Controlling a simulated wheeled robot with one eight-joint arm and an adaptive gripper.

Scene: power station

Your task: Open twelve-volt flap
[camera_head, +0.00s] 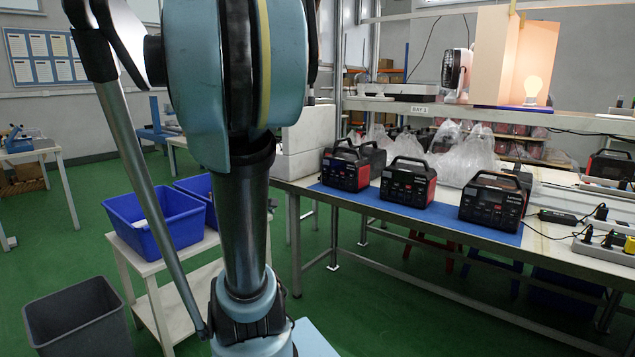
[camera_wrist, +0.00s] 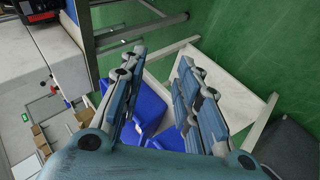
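Three black power stations with red sides and carry handles stand upright on a blue mat (camera_head: 450,216) on the bench: a left one (camera_head: 346,169), a middle one (camera_head: 407,183) and a right one (camera_head: 494,200). Their dark fronts face my body camera. The twelve-volt flap is too small to make out on any of them. My gripper (camera_wrist: 158,66) shows in the wrist view with its fingers spread apart and nothing between them. It is away from the power stations and points down toward the blue bins and the floor. In the head view my gripper is out of frame.
Blue bins (camera_head: 154,219) stand on a white side table (camera_head: 150,262), with a grey bin (camera_head: 78,318) on the floor nearby. Clear plastic bags (camera_head: 462,150) lie behind the power stations. A shelf (camera_head: 430,106) holding a fan (camera_head: 456,70) and a lamp (camera_head: 533,87) overhangs the bench's back.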

